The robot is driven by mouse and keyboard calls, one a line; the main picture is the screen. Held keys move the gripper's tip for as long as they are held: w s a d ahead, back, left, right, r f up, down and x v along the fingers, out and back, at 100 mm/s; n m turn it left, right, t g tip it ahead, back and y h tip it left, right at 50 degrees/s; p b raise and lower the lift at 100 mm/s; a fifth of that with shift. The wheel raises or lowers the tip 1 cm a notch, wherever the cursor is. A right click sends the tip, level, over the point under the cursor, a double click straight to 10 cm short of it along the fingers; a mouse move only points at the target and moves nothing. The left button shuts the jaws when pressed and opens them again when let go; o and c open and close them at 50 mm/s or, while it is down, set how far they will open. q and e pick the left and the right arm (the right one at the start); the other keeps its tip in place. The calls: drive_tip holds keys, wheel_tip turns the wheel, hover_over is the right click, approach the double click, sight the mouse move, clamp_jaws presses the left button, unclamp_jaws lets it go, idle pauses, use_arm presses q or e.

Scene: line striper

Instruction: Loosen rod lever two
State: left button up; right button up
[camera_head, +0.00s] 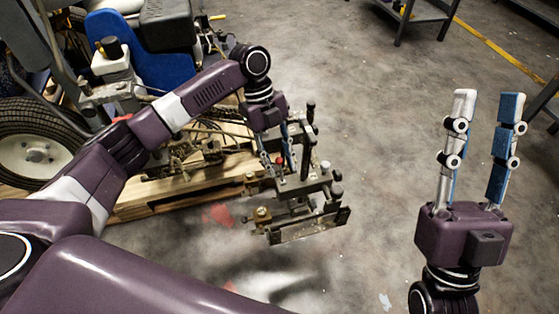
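A metal bracket assembly with rods and clamps (310,187) hangs off the line striper's front. A dark upright lever (310,112) stands at its far side, and several small knobs and levers sit close together on it. I cannot tell which one is rod lever two. My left gripper (279,160) points down at the assembly, its blue-grey fingers on the near-left side of the dark lever. Its fingertips overlap the levers and a small red part, so its grip is unclear. My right gripper (488,95) points up at the right, open and empty, away from the assembly.
The line striper with its blue part (165,68) and a black tire (42,140) stands at the left. A wooden pallet (150,207) lies under its front. Metal shelving (425,12) stands at the back. The concrete floor between assembly and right gripper is clear.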

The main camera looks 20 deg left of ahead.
use_arm(q)
drive_tip(key=shift+c, duration=0.7)
clamp_jaws()
